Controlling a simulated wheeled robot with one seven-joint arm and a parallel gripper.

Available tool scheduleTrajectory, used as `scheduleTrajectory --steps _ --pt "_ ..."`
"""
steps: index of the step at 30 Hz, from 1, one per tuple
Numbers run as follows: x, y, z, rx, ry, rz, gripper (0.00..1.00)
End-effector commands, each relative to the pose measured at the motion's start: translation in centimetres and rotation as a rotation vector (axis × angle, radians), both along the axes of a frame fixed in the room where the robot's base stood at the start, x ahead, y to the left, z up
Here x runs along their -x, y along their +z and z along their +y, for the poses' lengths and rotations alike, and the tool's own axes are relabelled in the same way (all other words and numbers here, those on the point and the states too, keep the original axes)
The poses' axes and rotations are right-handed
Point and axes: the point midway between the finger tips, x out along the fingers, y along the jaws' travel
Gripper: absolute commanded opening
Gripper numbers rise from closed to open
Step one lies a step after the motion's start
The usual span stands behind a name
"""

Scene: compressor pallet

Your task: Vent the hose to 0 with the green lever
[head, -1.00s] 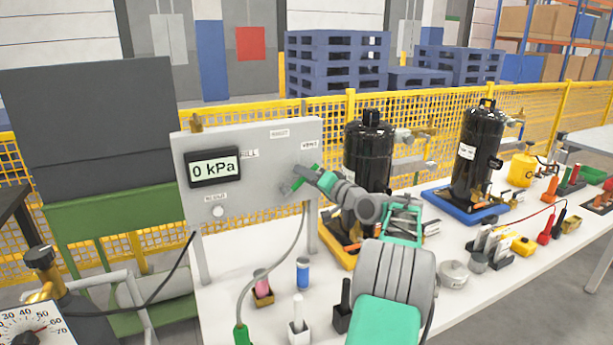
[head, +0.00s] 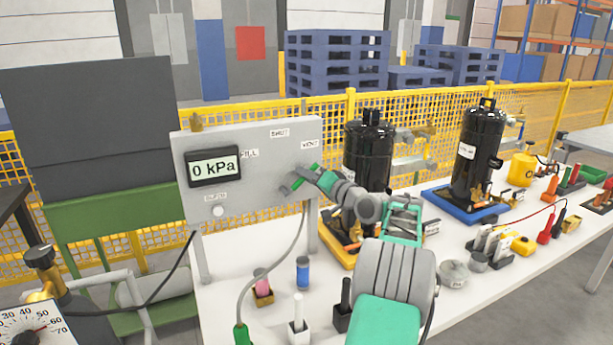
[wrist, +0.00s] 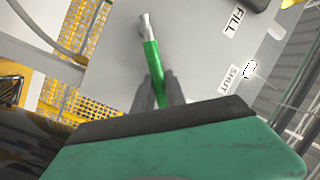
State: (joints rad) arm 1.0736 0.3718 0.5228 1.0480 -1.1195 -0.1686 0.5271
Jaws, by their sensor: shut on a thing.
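The green lever (wrist: 153,62) shows in the wrist view, with a metal end at its top, on the grey panel (head: 260,185). My gripper (wrist: 160,90) is shut on the green lever, with one dark finger on each side of it. In the head view my gripper (head: 303,180) is at the panel's right side, by the VENT label (head: 310,145), and covers part of the lever. The display (head: 214,167) on the panel reads 0 kPa. A grey hose (head: 270,262) runs from behind my gripper down to a green fitting (head: 242,335).
Two black compressors, one (head: 368,150) close behind my arm and one (head: 478,150) further right, stand on the white table (head: 225,290). A pink-topped holder (head: 262,288), a blue cylinder (head: 303,273) and small tools stand below the panel. A dial gauge (head: 35,325) is at lower left.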

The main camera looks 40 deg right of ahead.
Motion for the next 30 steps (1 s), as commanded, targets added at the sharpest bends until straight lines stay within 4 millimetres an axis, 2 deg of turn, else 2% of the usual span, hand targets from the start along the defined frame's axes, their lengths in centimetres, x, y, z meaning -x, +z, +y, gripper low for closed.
scheduleTrajectory --steps 30 --pt "-0.06 0.17 0.25 0.039 0.001 0.012 0.0"
